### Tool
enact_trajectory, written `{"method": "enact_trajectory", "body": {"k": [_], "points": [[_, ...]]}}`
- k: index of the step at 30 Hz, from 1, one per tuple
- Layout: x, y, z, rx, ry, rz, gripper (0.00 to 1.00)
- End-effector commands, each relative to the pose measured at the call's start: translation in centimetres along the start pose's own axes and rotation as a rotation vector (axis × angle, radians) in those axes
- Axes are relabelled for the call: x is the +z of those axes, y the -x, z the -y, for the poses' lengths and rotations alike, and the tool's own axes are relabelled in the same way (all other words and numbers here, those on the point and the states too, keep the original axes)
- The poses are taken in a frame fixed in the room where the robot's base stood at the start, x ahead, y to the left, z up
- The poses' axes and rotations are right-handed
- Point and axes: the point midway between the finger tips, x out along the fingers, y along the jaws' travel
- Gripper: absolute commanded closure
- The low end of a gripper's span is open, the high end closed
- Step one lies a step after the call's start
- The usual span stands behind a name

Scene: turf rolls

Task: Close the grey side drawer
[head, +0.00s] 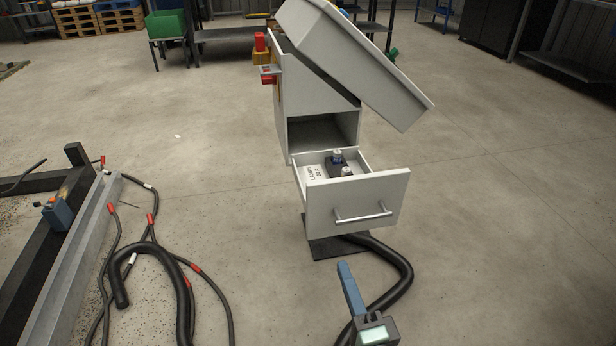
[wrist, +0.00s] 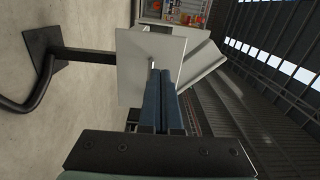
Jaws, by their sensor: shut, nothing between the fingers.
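The grey side drawer (head: 375,197) is pulled out from the lower front of a grey cabinet (head: 297,100). Its front has a silver bar handle, and a label and small dark items with light tops lie inside. My gripper (head: 345,267) has blue fingers and is in front of and below the drawer front in the head view. In the wrist view its fingers (wrist: 161,75) are together with nothing between them. They point at the drawer front (wrist: 133,75) and overlap part of it and its handle. Whether they touch it I cannot tell.
A tilted grey lid or panel (head: 365,60) tops the cabinet. A black hose (head: 395,290) runs from beneath the drawer. Cables (head: 165,250) and a metal frame (head: 75,245) lie at left. The floor at right is clear.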

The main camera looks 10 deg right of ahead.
Motion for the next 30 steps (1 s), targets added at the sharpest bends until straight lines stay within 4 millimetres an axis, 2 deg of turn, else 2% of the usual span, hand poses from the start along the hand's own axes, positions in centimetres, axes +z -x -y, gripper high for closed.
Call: {"method": "enact_trajectory", "body": {"k": [4,8,21,30], "points": [[-0.4,0.3,-0.3,0.011,-0.041,-0.01,1.0],[-0.4,-0.9,-0.4,0.009,-0.041,-0.009,1.0],[-0.3,-9.2,-0.4,0.007,-0.038,-0.007,1.0],[-0.4,-12.9,-0.5,0.009,-0.038,-0.008,1.0]]}}
